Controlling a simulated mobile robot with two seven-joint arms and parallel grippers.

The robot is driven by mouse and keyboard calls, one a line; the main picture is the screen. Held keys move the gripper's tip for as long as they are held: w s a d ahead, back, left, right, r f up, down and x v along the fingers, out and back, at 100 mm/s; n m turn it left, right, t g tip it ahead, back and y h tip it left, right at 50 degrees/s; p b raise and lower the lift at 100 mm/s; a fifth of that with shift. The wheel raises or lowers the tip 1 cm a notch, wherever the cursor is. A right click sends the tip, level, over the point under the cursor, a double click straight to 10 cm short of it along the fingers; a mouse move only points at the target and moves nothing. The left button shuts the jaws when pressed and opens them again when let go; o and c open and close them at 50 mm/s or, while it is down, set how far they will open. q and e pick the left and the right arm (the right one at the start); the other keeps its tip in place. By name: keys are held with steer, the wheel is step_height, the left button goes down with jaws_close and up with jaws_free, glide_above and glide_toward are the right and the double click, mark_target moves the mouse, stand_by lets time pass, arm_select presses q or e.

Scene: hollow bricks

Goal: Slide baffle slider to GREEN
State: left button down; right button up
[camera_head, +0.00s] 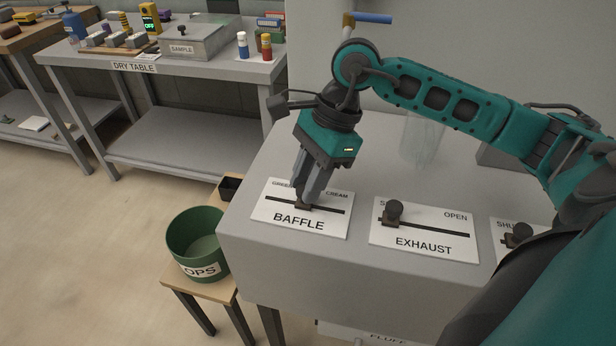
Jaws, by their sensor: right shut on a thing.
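The BAFFLE panel (279,215) is a white plate on top of the grey cabinet, with a dark horizontal slot. GREEN is marked at the slot's left end and CREAM at its right. The dark slider knob (304,206) sits near the middle of the slot, mostly hidden by the fingers. My right gripper (306,200), on the teal arm from the right, points down and is shut on the knob. My left gripper is not in view.
The EXHAUST panel (424,245) with its own knob (393,209) lies to the right, and a third panel (508,228) is partly cut off. A green OPS bucket (197,236) stands on a low stool left of the cabinet (262,248). The DRY TABLE (134,67) is behind.

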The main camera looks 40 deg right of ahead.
mark_target(284, 199)
jaws_close()
steer(key=shift+w+a+b, duration=0.3)
steer(key=shift+w+a, duration=1.15)
steer(key=shift+w, duration=0.3)
steer(key=o, duration=0.8)
jaws_free()
steer(key=shift+o, duration=0.2)
steer(key=shift+s, duration=0.1)
